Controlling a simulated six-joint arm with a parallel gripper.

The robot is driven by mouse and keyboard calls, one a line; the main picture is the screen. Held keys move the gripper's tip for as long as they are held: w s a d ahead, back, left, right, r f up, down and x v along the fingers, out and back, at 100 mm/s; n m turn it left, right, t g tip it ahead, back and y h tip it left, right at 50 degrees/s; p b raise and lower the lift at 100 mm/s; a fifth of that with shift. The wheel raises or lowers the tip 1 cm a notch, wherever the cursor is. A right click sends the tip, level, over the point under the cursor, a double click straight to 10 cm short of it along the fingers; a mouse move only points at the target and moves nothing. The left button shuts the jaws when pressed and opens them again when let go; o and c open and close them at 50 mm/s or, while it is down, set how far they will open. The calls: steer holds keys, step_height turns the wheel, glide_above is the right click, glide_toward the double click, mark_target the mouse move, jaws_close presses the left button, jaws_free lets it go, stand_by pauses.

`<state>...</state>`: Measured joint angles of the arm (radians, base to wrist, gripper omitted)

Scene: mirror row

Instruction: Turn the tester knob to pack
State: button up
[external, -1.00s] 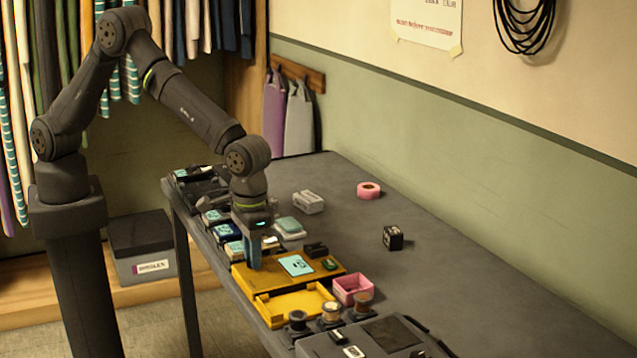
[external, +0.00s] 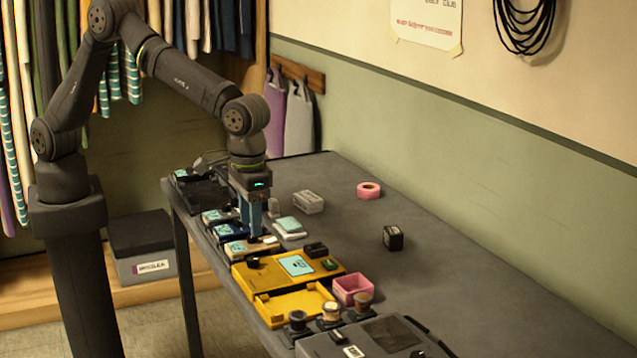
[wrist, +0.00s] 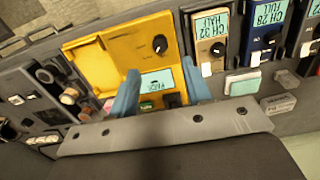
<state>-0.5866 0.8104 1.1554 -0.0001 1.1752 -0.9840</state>
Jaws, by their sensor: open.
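My gripper (external: 258,224) is open and empty, raised above the row beyond the tester, apart from the knob.
Units with blue displays, one tan (wrist: 211,38) and one blue (wrist: 262,32), stand beside the tester. A pink bin (external: 353,289) and several spools (external: 331,313) sit on the other side. The bench's right side is mostly clear around a black cube (external: 393,238) and pink tape (external: 368,190).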

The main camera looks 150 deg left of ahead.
step_height(320, 180, up, 9)
glide_above(255, 256)
steer(key=shift+r, duration=0.2)
step_height(255, 256, down, 18)
steer(key=shift+r, duration=0.2)
stand_by(0.6)
steer(key=shift+r, duration=0.1)
